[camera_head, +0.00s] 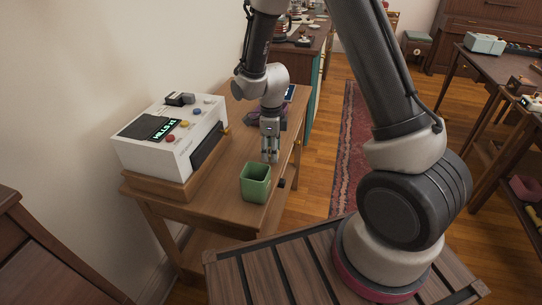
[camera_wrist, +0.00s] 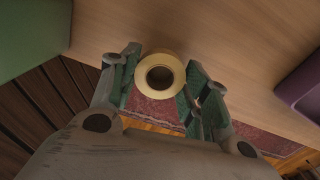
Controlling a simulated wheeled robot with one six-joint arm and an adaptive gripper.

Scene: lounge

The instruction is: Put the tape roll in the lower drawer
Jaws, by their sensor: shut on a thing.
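The tape roll (camera_wrist: 142,92), a pale yellow ring with a dark hole, is between the two green-padded fingers in the wrist view. My gripper (camera_wrist: 160,76) is shut on it. In the head view my gripper (camera_head: 270,155) points down above the small wooden table (camera_head: 225,165), just behind the green cup. The roll is hard to make out there. A small dark handle (camera_head: 281,183) shows on the table's right edge. I cannot tell whether it belongs to the lower drawer, and no open drawer shows.
The green square cup (camera_head: 255,183) stands close in front of my gripper. A white machine with buttons (camera_head: 170,135) stands on the left of the table. A purple object (camera_wrist: 303,90) lies to the right in the wrist view. A red rug (camera_head: 350,150) lies beyond the table.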

